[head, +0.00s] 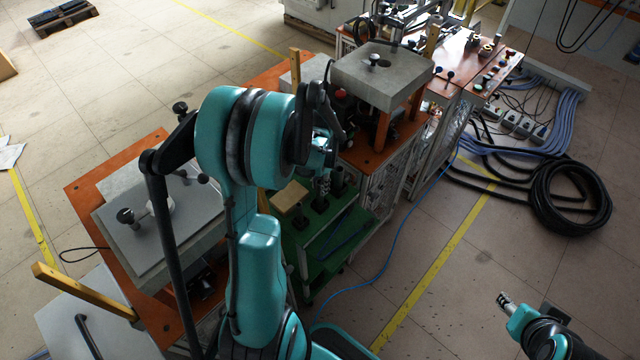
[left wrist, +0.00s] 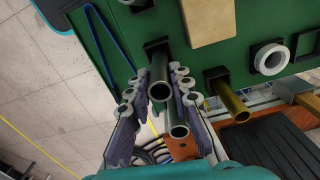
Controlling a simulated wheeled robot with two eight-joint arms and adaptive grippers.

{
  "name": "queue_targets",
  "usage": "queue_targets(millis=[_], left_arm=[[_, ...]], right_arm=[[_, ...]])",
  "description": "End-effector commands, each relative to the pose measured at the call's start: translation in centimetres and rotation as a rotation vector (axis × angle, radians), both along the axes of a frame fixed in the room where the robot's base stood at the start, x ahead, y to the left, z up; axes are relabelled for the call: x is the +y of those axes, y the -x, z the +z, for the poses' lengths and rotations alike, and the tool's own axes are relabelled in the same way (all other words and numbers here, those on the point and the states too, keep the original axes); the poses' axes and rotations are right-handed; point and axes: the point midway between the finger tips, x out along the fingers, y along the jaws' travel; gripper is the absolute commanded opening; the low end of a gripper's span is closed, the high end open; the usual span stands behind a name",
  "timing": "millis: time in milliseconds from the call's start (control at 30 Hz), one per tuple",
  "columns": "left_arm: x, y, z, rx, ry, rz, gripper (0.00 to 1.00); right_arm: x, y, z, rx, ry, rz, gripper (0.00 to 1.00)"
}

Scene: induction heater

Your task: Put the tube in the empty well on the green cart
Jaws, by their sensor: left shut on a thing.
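My left gripper (head: 324,180) points down over the green cart (head: 352,222), largely hidden by its own wrist in the head view. In the left wrist view its two fingers (left wrist: 157,92) are closed around a dark grey tube (left wrist: 159,76). This tube lines up with a black square well on the cart; I cannot tell whether it sits inside. A second grey tube end (left wrist: 179,131) shows close by, partly overlapped. A brass tube (left wrist: 229,101) stands in another black well to the right. My right gripper (head: 504,299) is far off at the lower right, its opening unclear.
A tan block (left wrist: 208,20) and a white ring (left wrist: 270,58) are on the cart. Orange-topped benches with grey boxes (head: 382,72) flank it. A blue cable (head: 400,235) crosses the floor, and a coiled black hose (head: 570,200) lies right.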

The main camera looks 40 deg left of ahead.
Motion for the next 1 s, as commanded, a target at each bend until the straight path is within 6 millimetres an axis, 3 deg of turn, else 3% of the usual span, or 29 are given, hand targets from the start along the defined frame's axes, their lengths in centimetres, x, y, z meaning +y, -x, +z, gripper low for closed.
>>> queue_targets(millis=[867,900,1000], left_arm=[[0.0,0.0,-2.1,0.000,0.000,0.000,0.00],[0.0,0.0,-2.1,0.000,0.000,0.000,0.23],[0.0,0.0,-2.0,0.000,0.000,0.000,0.45]], right_arm=[[0.0,0.0,-1.9,0.000,0.000,0.000,0.44],[0.0,0.0,-1.9,0.000,0.000,0.000,0.44],[0.0,0.0,-1.9,0.000,0.000,0.000,0.44]])
